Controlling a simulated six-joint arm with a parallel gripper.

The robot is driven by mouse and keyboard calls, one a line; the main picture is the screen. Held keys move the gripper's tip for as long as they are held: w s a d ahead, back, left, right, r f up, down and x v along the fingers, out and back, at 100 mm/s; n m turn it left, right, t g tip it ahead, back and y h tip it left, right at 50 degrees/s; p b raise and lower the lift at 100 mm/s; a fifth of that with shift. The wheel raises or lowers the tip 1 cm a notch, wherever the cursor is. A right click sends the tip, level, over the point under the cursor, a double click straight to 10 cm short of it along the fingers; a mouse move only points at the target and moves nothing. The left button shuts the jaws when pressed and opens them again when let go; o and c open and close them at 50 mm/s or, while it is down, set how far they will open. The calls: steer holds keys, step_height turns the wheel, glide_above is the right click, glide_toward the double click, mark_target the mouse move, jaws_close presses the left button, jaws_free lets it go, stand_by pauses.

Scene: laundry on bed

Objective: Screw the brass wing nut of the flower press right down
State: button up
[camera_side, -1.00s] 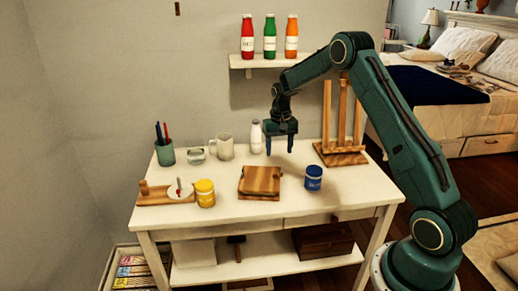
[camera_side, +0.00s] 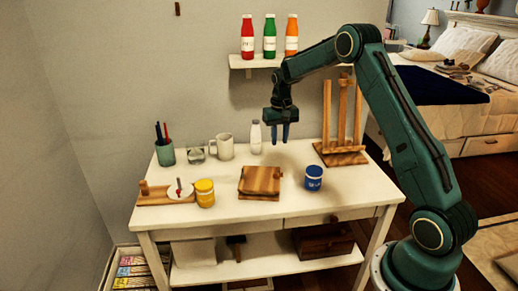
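A square wooden block (camera_side: 260,182), which looks like the flower press, lies at the middle of the white table. A small dark knob-like part (camera_side: 277,174) shows on its right side; I cannot tell whether it is the brass wing nut. My gripper (camera_side: 281,133) hangs above and behind the block, pointing down, clear of the table. A narrow gap shows between its fingers and nothing is visible in it.
A blue tin (camera_side: 313,178) stands just right of the block, and a yellow jar (camera_side: 205,193) to its left. A white bottle (camera_side: 256,137), a mug (camera_side: 223,146) and a glass (camera_side: 195,154) stand behind. A wooden stand (camera_side: 342,157) is at the back right.

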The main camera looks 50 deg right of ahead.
mark_target(278, 176)
steer(key=n, duration=1.7)
steer(key=shift+f, duration=0.15)
step_height(278, 176, down, 14)
steer(key=shift+r, duration=0.2)
stand_by(0.3)
jaws_close()
